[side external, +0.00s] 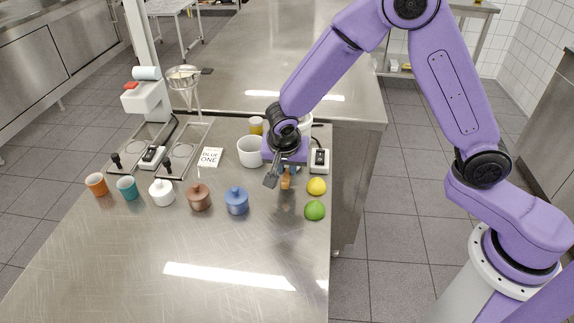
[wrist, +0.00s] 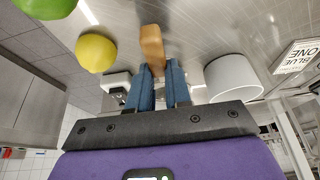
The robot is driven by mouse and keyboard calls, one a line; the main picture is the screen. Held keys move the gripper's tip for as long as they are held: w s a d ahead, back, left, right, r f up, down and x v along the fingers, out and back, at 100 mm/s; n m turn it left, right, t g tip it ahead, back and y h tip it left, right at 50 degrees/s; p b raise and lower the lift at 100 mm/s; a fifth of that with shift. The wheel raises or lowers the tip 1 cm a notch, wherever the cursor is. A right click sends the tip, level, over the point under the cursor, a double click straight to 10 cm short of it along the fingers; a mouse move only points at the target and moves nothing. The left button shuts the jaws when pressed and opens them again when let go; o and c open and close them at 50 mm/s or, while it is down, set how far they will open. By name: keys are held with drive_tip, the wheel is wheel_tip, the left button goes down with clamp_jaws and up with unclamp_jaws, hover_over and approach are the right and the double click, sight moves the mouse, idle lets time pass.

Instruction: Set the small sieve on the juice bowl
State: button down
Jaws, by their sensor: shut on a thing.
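My gripper (side external: 281,176) is low over the table's right part, shut on an orange-brown, wood-like piece (side external: 286,183). That piece shows at the fingertips in the wrist view (wrist: 152,42); I cannot tell whether it is a handle of the small sieve. No mesh shows at the gripper. A white bowl (side external: 250,153) stands just left of my gripper, and it also shows in the wrist view (wrist: 233,80). I cannot tell whether it is the juice bowl. A strainer-like metal cup with a dark handle (side external: 184,76) sits high at the back left.
A yellow lemon (side external: 317,186) and a green lime (side external: 315,210) lie right of my gripper. Blue (side external: 237,201), brown (side external: 199,197) and white (side external: 162,193) lidded pots stand left. A "BLUE ONE" card (side external: 210,157) lies behind them. The front of the table is clear.

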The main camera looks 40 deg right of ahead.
drive_tip(key=shift+f, duration=0.2)
idle(0.3)
drive_tip(key=shift+c, duration=2.4)
unclamp_jaws()
drive_tip(key=shift+r, duration=0.1)
drive_tip(key=shift+r, duration=3.4)
